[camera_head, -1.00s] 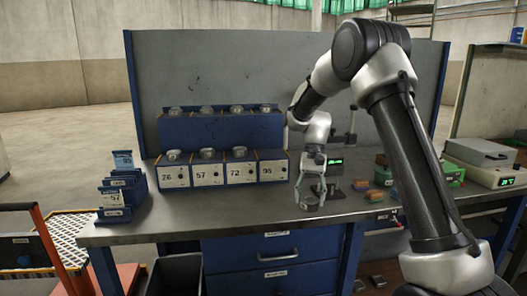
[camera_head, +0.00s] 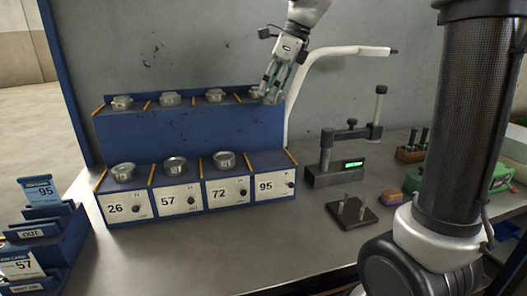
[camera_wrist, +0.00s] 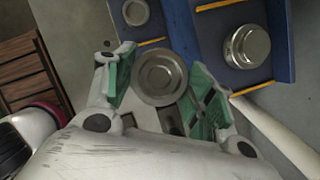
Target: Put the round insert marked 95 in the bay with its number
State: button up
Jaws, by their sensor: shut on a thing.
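My gripper (camera_wrist: 162,88) is shut on a round metal insert (camera_wrist: 158,75), held between its green pads; I cannot read a number on it. In the head view my gripper (camera_head: 270,95) hangs at the right end of the blue rack (camera_head: 190,133), overlapping the upper right insert (camera_head: 254,92). The held insert is hard to make out there. The bay labelled 95 (camera_head: 270,186) is at the lower right, and no insert shows on its top. Bays 26 (camera_head: 122,208), 57 (camera_head: 174,200) and 72 (camera_head: 225,192) each carry a round insert.
The upper rack holds several inserts between yellow dividers. A two-post stand (camera_head: 352,212) and a gauge with a green display (camera_head: 335,175) stand right of the rack. A card holder (camera_head: 50,250) is at left. The tabletop before the rack is clear.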

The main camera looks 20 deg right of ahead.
jog(key=shift+w, duration=0.15)
notch_tip(320, 180, down, 18)
jog(key=shift+r, duration=0.25)
jog(key=shift+f, duration=0.15)
jog(key=o, duration=1.5)
jog(key=shift+o, duration=0.2)
